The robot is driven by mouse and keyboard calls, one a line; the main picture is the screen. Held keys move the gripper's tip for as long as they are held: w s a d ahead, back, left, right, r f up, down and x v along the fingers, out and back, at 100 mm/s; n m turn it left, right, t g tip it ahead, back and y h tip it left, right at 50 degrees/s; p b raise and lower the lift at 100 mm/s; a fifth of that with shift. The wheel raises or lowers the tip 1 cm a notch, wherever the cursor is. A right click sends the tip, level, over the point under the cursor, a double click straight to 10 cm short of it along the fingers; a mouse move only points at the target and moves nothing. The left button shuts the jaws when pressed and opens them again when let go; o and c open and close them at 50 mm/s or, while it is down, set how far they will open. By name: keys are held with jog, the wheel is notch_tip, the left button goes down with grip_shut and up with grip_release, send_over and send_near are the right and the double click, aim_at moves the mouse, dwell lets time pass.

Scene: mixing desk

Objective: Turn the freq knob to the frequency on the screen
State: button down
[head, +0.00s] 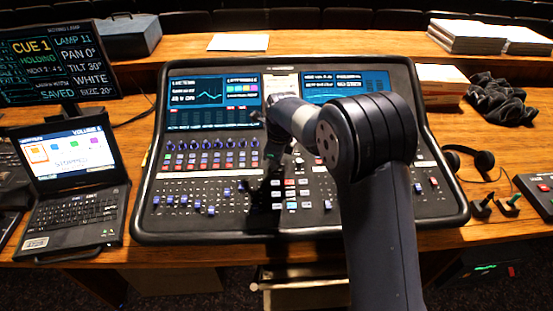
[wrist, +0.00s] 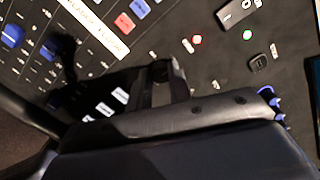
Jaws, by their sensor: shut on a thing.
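The mixing desk (head: 222,190) fills the middle of the head view. Its left screen (head: 213,90) shows a curve and text lines too small to read with certainty. A row of blue knobs (head: 194,145) runs below that screen. My gripper (head: 271,152) is down at the desk, right of the knob row and largely in shadow behind my arm. In the wrist view my gripper (wrist: 161,84) shows dark fingers close above the black panel. It is shut on what seems to be the freq knob, which the fingers hide. The knob's label and pointer cannot be made out.
A second screen (head: 346,87) is on the desk's right, partly behind my arm. A laptop (head: 75,180) and a cue monitor (head: 62,60) stand at the left. Headphones (head: 468,160) and a dark cloth (head: 498,100) lie at the right. Other buttons and faders surround the gripper.

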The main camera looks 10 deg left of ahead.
jog(key=shift+m, duration=0.3)
jog(key=c, duration=1.3)
grip_release()
jog(key=shift+r, duration=0.15)
notch_tip(320, 180, up, 10)
jog(key=s+d+b, duration=0.1)
jog(key=shift+s+r, duration=0.2)
jog(key=shift+s, duration=0.15)
